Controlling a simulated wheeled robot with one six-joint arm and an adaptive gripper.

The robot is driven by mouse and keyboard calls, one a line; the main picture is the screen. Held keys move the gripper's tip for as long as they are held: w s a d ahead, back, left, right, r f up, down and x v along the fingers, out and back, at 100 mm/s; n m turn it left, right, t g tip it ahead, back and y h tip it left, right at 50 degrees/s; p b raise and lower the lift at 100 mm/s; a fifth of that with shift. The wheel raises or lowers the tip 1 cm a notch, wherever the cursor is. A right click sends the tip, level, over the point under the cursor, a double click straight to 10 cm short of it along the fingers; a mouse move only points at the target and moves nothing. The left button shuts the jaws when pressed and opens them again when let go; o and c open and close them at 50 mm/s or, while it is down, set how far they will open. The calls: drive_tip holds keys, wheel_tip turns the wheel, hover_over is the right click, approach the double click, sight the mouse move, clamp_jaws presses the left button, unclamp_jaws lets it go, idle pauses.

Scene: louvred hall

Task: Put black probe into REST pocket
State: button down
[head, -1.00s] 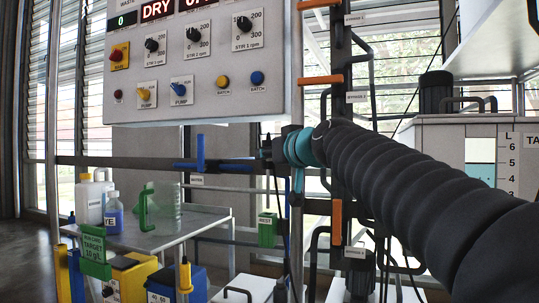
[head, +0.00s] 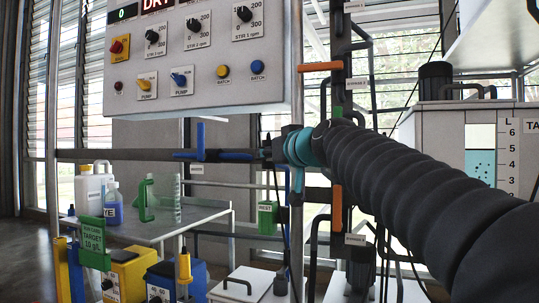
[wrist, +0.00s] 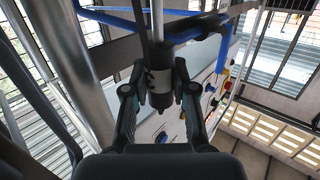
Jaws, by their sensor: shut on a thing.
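In the wrist view my gripper (wrist: 160,92) is shut on the black probe (wrist: 160,75), a dark cylinder with a paler end, held between the two fingers. In the head view my gripper (head: 266,150) is at the end of the black arm, just past the teal wrist, beside a steel post. The probe is hard to make out there against the dark rail. The REST pocket (head: 267,218) is a small green holder with a white label, below my gripper and apart from it. Its opening is too small to see clearly.
A control panel (head: 200,55) hangs above left. A grey side table (head: 190,226) bears bottles and a clear vessel. A tank (head: 430,145) is at right. Dark pipes and thin cables crowd the space around the post.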

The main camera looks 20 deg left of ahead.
sight(269, 169)
drive_tip(key=shift+f+b, duration=1.75)
drive_tip(key=shift+f, duration=0.65)
drive_tip(key=c, duration=0.9)
unclamp_jaws()
drive_tip(key=shift+o, duration=0.2)
drive_tip(key=s+d+r+p, duration=0.2)
drive_tip(key=s+d+r, duration=0.1)
drive_tip(key=r, duration=0.2)
drive_tip(key=shift+s+d, duration=0.15)
drive_tip(key=shift+d, duration=0.05)
